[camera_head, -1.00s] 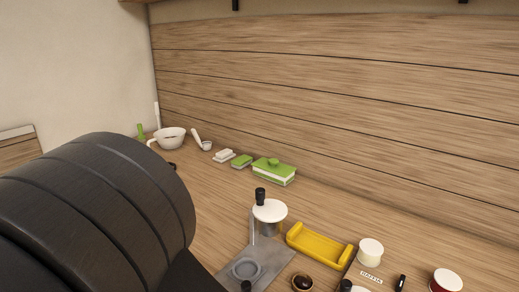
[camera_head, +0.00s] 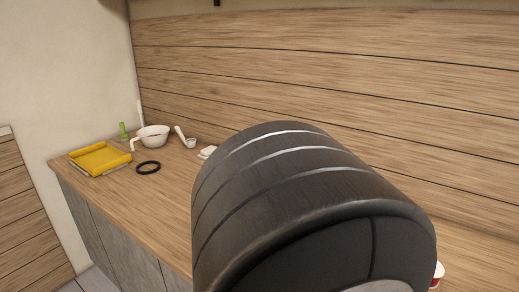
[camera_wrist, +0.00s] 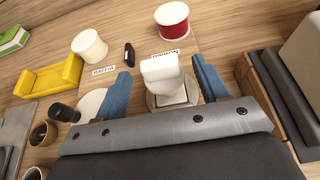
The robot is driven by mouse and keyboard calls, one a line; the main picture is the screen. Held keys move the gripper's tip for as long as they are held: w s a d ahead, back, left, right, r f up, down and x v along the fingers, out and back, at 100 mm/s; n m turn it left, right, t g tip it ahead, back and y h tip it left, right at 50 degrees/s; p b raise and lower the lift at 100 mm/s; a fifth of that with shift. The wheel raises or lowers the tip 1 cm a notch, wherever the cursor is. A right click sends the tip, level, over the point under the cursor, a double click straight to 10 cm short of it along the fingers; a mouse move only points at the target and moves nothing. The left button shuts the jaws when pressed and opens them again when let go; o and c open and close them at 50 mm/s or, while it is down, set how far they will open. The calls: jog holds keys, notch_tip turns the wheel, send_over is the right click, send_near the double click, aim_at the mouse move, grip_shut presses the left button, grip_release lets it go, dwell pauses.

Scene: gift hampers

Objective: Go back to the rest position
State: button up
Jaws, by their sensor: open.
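My gripper (camera_wrist: 164,84) shows in the wrist view with its two blue fingertips wide apart. It is open. A white block-like thing (camera_wrist: 161,68) on a pale grey base appears between the fingertips, beyond the jaws; no finger visibly touches it. In the head view my dark arm fills the lower middle and hides much of the counter; the gripper itself is not visible there.
In the wrist view are a red spool (camera_wrist: 172,20), a white spool (camera_wrist: 89,46), a yellow holder (camera_wrist: 50,76) and a dark box (camera_wrist: 285,100) at right. The head view shows a yellow tray (camera_head: 100,158), white bowl (camera_head: 153,138) and black ring (camera_head: 148,168) at left.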

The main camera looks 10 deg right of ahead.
jog(key=shift+x, duration=1.65)
jog(key=v, duration=1.5)
jog(key=x, duration=1.7)
jog(key=shift+w, duration=0.15)
notch_tip(320, 180, up, 2)
jog(key=shift+r, duration=0.8)
jog(key=shift+o, duration=0.4)
